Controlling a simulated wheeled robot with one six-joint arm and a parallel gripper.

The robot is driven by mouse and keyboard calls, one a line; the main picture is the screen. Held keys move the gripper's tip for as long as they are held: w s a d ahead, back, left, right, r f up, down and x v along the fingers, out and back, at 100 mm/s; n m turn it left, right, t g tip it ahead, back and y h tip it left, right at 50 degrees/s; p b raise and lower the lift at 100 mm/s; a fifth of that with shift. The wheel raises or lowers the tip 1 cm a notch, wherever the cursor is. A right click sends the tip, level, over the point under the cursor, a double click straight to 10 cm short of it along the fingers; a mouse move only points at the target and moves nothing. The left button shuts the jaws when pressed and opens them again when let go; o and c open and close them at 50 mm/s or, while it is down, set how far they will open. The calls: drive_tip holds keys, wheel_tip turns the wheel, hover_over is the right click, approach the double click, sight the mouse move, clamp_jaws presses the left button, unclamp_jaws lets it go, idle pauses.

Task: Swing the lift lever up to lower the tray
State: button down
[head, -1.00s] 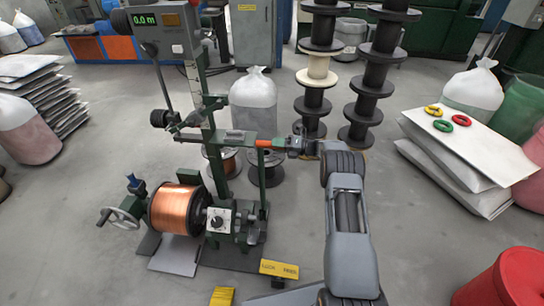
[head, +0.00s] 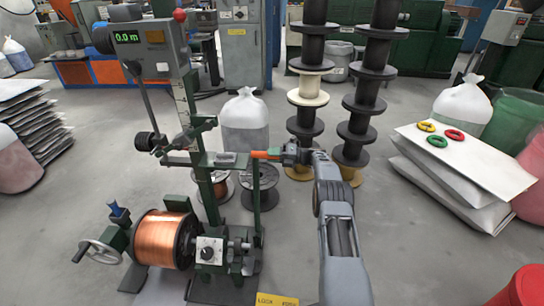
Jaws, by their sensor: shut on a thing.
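The spooling machine (head: 194,110) stands left of centre, with a green upright column and a display reading 0.0 m. The lift lever's orange-red handle (head: 265,154) points right, roughly level, near the top of a short green post. My gripper (head: 284,154) reaches in from the right and is shut on the handle; its fingertips are small and partly hidden. A copper-wound spool (head: 162,240) sits low on the machine, beside a grey handwheel (head: 102,250). I cannot clearly pick out the lift tray beneath the spool.
Tall stacks of black spools (head: 372,95) stand behind my arm. A pale filled bag (head: 245,122) and loose spools are behind the lever. Stacked sacks with a white board (head: 468,160) stand at right. The floor between my arm and the sacks is clear.

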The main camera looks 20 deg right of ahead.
drive_tip(key=shift+w+f, duration=0.1)
drive_tip(key=c, duration=0.8)
unclamp_jaws()
drive_tip(key=shift+p+v, duration=0.4)
drive_tip(key=shift+v, duration=6.55)
